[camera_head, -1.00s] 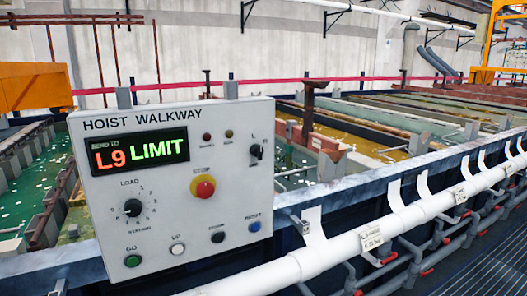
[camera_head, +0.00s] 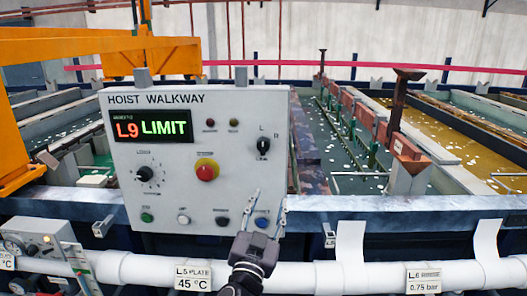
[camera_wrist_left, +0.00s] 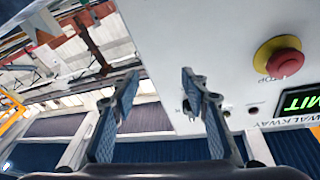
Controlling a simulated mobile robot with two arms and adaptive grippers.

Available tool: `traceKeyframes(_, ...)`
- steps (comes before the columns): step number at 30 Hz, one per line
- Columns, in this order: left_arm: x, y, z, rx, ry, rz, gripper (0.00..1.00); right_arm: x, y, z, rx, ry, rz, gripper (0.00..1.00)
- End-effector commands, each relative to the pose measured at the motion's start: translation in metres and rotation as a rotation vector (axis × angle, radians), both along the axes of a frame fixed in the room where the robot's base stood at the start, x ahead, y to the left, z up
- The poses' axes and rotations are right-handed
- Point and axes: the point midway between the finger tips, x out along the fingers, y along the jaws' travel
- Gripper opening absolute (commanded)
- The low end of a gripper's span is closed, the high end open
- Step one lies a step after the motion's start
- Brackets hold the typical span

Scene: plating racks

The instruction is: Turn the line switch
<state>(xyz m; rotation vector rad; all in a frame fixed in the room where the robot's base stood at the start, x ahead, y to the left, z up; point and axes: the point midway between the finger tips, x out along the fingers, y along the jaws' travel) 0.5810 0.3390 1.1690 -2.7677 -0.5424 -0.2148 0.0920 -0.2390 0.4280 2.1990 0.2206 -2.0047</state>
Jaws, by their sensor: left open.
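The line switch (camera_head: 263,145) is a small black rotary knob at the upper right of the white HOIST WALKWAY panel (camera_head: 180,215). A letter L is printed above it, and its pointer stands roughly upright. My left gripper (camera_head: 270,203) is open and empty in front of the panel's lower right, below the switch and apart from it, fingers pointing up. In the left wrist view my left gripper (camera_wrist_left: 160,80) is open with a wide gap. A dark knob (camera_wrist_left: 186,106), seemingly the line switch, is partly hidden behind its right finger. My right gripper is out of view.
The panel also has a red stop button (camera_head: 207,169), a load dial (camera_head: 145,174), a lit display reading L9 LIMIT (camera_head: 152,127) and a row of push buttons (camera_head: 183,218). A white pipe (camera_head: 340,277) runs below. Tanks (camera_head: 440,140) and an orange gantry (camera_head: 90,48) lie behind.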

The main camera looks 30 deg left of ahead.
Motion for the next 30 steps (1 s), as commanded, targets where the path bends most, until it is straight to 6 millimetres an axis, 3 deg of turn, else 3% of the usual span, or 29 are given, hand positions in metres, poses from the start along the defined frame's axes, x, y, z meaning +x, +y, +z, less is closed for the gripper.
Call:
traceKeyframes(1, -0.011, 0.002, 0.033, 0.003, -0.064, 0.011, 0.42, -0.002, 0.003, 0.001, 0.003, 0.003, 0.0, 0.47)
traceKeyframes(3, -0.024, 0.004, 0.063, 0.005, -0.128, 0.023, 0.42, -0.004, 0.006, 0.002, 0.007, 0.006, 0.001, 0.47)
traceKeyframes(7, -0.035, 0.006, 0.092, 0.007, -0.186, 0.034, 0.42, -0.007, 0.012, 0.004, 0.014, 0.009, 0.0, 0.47)
traceKeyframes(21, 0.019, 0.03, 0.12, 0.009, -0.191, 0.036, 0.42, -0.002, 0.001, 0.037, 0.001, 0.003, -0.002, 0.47)
traceKeyframes(30, 0.029, 0.035, 0.121, 0.006, -0.19, 0.035, 0.42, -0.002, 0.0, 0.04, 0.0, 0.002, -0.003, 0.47)
